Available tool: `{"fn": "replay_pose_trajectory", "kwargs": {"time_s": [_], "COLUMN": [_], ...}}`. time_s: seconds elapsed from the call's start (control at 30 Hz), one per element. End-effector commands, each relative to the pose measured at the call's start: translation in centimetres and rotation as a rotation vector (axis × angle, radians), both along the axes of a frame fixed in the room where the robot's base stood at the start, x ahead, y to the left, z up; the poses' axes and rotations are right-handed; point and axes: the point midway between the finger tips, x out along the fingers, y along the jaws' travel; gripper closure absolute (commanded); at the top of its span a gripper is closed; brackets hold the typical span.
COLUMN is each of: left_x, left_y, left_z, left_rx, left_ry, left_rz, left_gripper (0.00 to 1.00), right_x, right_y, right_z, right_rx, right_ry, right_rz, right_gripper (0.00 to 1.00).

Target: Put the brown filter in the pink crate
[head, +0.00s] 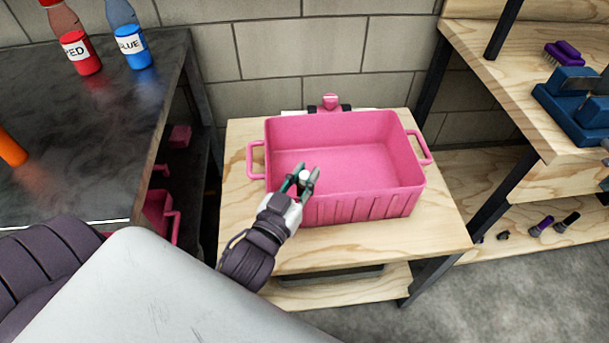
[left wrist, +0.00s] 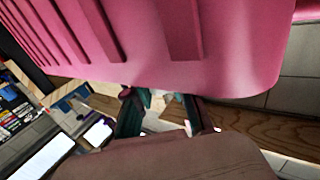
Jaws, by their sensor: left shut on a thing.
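The pink crate (head: 345,209) stands open on a small wooden table, with a handle at each end. Its inside looks empty where I can see it. My left gripper (head: 304,172) is at the crate's near left wall, with its fingertips at rim height. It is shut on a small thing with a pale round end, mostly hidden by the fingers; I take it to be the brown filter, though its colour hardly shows. In the left wrist view the fingers (left wrist: 163,108) are beside the crate (left wrist: 130,60). My right gripper is out of view.
The wooden table (head: 300,256) has a bare strip in front of the crate. A dark bench (head: 95,120) with a red bottle (head: 80,50) and a blue bottle (head: 131,42) is at left. Wooden shelving (head: 500,55) with a blue tool (head: 575,105) is at right.

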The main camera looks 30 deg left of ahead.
Motion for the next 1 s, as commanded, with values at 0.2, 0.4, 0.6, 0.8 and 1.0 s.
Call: {"fn": "replay_pose_trajectory", "kwargs": {"time_s": [0.2, 0.4, 0.6, 0.8, 1.0], "left_x": [0.0, 0.0, 0.0, -0.7, -4.3], "left_y": [0.0, 0.0, 0.0, 0.0, -0.1], "left_z": [-0.3, -0.2, -0.2, 0.0, -0.1], "left_rx": [0.0, 0.0, 0.0, -0.001, -0.002], "left_ry": [0.0, 0.0, 0.0, 0.003, 0.006], "left_rz": [0.0, 0.0, 0.0, 0.0, 0.001], "left_gripper": [1.0, 0.53, 0.53, 0.53, 0.53], "right_x": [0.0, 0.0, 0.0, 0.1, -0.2], "right_y": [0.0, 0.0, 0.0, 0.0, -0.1], "right_z": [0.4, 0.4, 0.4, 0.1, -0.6], "right_rx": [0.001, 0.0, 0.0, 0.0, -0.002], "right_ry": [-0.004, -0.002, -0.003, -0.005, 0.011], "right_rz": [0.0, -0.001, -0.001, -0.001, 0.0], "right_gripper": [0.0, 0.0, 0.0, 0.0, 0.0]}}
